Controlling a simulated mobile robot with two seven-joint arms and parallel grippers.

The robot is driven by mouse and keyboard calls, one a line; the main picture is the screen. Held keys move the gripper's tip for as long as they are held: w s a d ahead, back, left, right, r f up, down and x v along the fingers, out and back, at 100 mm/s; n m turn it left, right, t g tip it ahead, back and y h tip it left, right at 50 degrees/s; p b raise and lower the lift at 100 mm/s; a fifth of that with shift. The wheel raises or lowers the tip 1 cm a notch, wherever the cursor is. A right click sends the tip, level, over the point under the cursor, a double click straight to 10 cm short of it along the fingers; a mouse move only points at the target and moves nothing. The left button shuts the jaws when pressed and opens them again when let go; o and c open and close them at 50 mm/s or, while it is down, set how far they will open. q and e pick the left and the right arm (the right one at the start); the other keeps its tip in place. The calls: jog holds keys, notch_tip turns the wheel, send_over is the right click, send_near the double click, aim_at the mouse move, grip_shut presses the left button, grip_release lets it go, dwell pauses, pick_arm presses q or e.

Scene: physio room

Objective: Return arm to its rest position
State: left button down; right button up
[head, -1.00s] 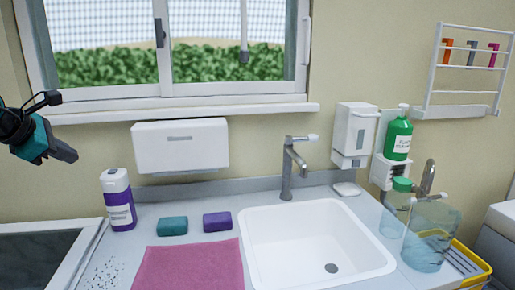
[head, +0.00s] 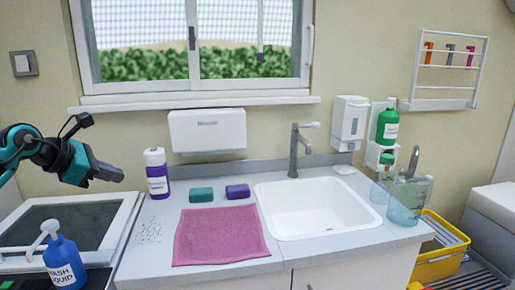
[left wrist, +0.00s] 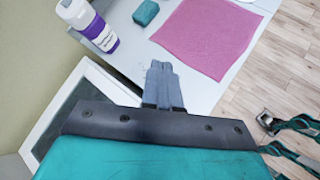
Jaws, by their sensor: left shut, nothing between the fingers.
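My left gripper (head: 108,172) comes in from the left in the head view, teal and black with grey fingers. It is shut and empty, raised in the air left of the white bottle with a purple label (head: 156,173). In the left wrist view its closed fingers (left wrist: 162,85) point toward the counter, with the pink cloth (left wrist: 212,35) beyond them. My right gripper is not in the head view.
The counter holds a pink cloth (head: 220,235), a teal sponge (head: 201,195), a purple sponge (head: 238,191) and a white sink (head: 315,225). A blue wash liquid bottle (head: 63,260) stands at lower left. A clear jug (head: 408,203) and yellow crate (head: 436,268) are at right.

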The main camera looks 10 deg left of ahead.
pick_arm(q)
jog(key=s+d+f+n+t+h, duration=0.2)
jog(key=d+f+n+h, duration=0.3)
jog(key=d, duration=0.5)
jog(key=s+d+f+n+t+h, duration=0.1)
jog(key=s+d+f+n+h, duration=0.25)
jog(key=d+f+n, duration=0.55)
jog(key=s+d+f+n+g+y, duration=0.1)
jog(key=s+d+f+n+y, duration=0.2)
jog(key=s+f+n+y, duration=0.8)
jog(key=s+f+n, duration=1)
jog(key=f+n, duration=0.1)
jog(key=n, duration=0.7)
jog(key=shift+s+f+n, duration=0.15)
jog(key=shift+s+n, duration=0.15)
